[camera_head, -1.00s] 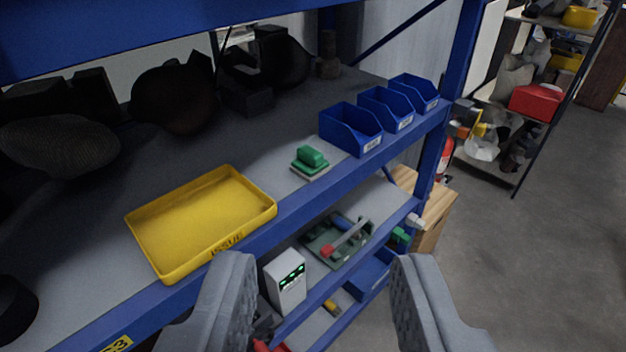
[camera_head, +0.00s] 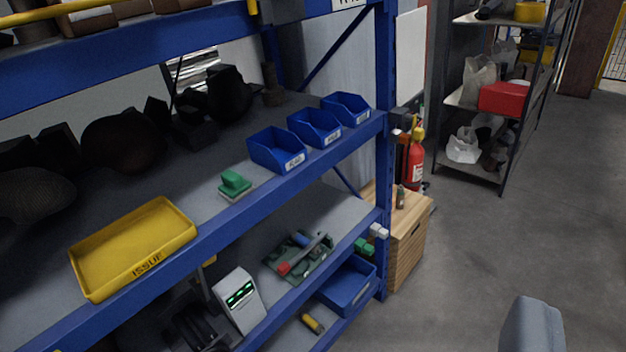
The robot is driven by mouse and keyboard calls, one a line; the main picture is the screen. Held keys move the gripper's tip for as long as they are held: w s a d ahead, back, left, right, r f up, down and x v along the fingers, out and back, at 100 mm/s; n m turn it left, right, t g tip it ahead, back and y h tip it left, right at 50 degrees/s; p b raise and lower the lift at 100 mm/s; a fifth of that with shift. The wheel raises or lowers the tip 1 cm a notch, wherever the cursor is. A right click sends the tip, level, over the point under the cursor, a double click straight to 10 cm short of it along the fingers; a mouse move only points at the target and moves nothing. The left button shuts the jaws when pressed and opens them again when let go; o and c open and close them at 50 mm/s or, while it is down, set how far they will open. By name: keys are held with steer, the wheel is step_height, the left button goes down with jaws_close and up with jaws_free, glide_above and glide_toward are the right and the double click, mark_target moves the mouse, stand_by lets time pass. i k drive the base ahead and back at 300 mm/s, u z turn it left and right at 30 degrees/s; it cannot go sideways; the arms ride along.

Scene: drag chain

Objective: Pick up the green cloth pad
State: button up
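A small green pad (camera_head: 235,182) with a raised top sits on a pale base on the grey upper shelf, close to its blue front edge. It lies between a yellow tray and a row of blue bins. Its cloth texture is too small to make out. One grey finger of my gripper (camera_head: 532,328) shows at the bottom right, well away from the pad and in front of the floor. The other finger is not visible, so I cannot tell how far apart they are. Nothing is seen held.
A yellow tray (camera_head: 135,247) is left of the pad; blue bins (camera_head: 277,150) stand to its right. Dark bulky objects line the shelf's back. The lower shelf holds a white device (camera_head: 239,300) and a tool tray. A blue upright (camera_head: 384,90) bounds the rack; open floor lies right.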

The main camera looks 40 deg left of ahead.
mark_target(235, 188)
steer(key=z, duration=1.65)
steer(key=i, duration=1.85)
steer(key=u, duration=3.25)
steer(key=i, duration=1.05)
